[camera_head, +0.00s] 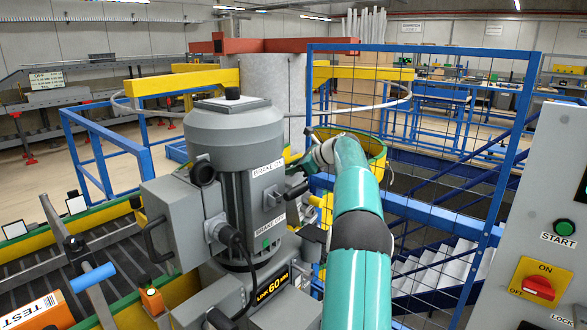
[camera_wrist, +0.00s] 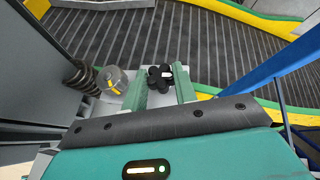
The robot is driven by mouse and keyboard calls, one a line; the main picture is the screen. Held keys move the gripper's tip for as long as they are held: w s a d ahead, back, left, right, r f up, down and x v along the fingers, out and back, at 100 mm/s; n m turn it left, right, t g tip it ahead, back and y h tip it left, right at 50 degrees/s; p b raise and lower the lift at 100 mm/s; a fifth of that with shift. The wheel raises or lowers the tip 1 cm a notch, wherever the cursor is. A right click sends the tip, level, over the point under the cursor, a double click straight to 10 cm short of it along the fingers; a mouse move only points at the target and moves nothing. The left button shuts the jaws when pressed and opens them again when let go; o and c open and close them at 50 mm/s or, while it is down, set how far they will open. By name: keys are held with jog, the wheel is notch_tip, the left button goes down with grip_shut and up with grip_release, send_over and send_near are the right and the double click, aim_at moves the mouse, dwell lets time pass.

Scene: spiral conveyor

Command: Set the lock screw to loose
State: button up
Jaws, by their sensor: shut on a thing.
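In the wrist view, a black star-shaped knob (camera_wrist: 160,77) with a small white mark on top, which looks like the lock screw, sits between the two pale green fingers of my gripper (camera_wrist: 160,88). The fingers are closed on it from either side. The exact contact and the shaft below the knob are hidden. A round grey dial (camera_wrist: 114,82) with a yellow pointer sits just left of the fingers. In the head view, my teal arm reaches behind the grey motor (camera_head: 236,135); the fingers and knob are not clearly visible there.
A dark coiled spring (camera_wrist: 82,77) stands left of the dial. The ribbed conveyor (camera_wrist: 185,40) with a yellow and green edge lies beyond. A blue-framed mesh guard (camera_head: 420,150) stands right of my arm. A control panel (camera_head: 545,230) is at far right.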

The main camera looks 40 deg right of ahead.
jog(key=shift+n+g+y, duration=0.4)
jog(key=shift+n+y, duration=0.2)
dwell(0.3)
jog(key=o, duration=1)
jog(key=shift+r, duration=0.1)
jog(key=v, duration=0.7)
jog(key=shift+s+d, duration=0.15)
jog(key=shift+s, duration=0.05)
jog(key=shift+c, duration=0.2)
